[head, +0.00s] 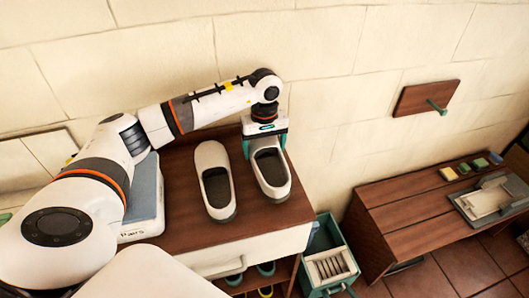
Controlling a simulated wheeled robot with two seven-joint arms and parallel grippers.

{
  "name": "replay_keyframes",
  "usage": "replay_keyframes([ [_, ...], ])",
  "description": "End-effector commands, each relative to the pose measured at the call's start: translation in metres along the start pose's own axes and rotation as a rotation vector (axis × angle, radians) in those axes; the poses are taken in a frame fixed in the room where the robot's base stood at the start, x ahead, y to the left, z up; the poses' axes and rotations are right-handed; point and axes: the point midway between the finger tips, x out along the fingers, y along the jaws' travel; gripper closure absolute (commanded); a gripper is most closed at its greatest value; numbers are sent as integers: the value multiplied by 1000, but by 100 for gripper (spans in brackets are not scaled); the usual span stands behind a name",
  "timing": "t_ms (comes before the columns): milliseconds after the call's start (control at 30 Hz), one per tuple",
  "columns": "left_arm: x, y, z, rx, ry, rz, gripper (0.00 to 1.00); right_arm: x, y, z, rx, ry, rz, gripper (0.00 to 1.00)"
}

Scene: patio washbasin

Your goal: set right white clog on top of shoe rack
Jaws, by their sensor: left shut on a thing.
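The right white clog (271,172), with a dark opening, is at the right end of the brown shoe rack top (181,212). My left gripper (266,141) reaches over from the left and is shut on the clog's far end. The clog is level and over the rack top, close to its right edge; I cannot tell whether its sole touches the wood. A matching white clog (212,182) stands on the rack top just to the left, with a gap between the two. My right gripper is not in view.
A blue and white box (145,205) stands on the rack's left part. A teal crate (333,265) is on the floor right of the rack. A wooden bench (400,222) stands farther right. A wall board with a green peg (437,106) hangs above. The wall is close behind.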

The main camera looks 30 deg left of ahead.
Motion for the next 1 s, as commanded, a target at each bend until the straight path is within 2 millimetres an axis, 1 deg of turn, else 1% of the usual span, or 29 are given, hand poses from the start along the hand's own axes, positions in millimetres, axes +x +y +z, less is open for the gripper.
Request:
replay_keyframes([
  [133, 20, 0, -1, 1, 4, 4, 44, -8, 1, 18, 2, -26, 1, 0],
  [233, 30, 0, -1, 0, 1, 2, 44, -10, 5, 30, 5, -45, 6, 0],
  [367, 32, 0, 0, 1, -1, 0, 44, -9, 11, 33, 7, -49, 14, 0],
  [533, 34, 0, 0, 1, -1, 0, 44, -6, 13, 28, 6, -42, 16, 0],
  [567, 35, 0, 0, 1, 0, 1, 14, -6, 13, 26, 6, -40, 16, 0],
  [633, 34, 0, 0, 1, 0, 1, 3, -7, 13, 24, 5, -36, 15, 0],
  [667, 34, 0, 0, 1, 0, 1, 0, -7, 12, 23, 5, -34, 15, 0],
  [867, 33, 0, 0, 1, 0, 1, 0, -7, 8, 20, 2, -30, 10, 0],
  [933, 31, 0, 0, 1, 0, 1, 0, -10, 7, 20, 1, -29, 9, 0],
  [1000, 26, 0, 0, 1, -1, -1, 0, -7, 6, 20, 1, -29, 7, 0],
])
